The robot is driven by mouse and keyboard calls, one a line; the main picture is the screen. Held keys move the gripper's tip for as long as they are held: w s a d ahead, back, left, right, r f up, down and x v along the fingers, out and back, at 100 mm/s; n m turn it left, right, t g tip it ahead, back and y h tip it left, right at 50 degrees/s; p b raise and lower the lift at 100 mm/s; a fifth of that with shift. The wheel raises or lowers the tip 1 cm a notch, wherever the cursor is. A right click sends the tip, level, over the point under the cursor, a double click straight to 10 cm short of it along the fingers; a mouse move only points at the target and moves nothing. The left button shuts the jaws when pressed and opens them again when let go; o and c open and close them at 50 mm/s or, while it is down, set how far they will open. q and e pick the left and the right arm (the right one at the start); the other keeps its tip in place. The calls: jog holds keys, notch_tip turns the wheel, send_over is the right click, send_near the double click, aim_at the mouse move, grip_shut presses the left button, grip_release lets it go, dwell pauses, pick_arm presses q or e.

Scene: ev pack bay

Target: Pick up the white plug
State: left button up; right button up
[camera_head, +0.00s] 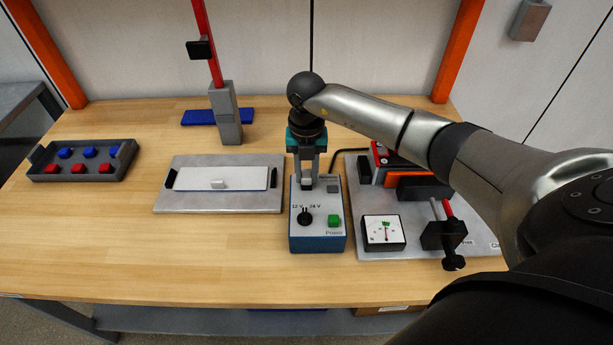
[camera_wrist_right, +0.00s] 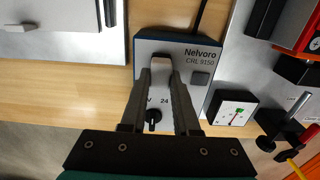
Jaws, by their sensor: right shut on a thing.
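My right gripper (camera_head: 306,184) reaches down over the top of the blue and light-grey power unit (camera_head: 318,241). The power unit also shows in the right wrist view (camera_wrist_right: 145,47), with a dark knob and lettering. My left gripper is not in view.
A grey plate (camera_head: 190,207) with a white panel lies left of the unit. Right of it, a grey board (camera_head: 371,250) carries a meter (camera_head: 384,232) and dark blocks. A bin (camera_head: 84,172) of red and blue pieces stands far left. The front wood is clear.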

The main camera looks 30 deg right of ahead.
grip_shut()
jog(key=shift+r, duration=0.15)
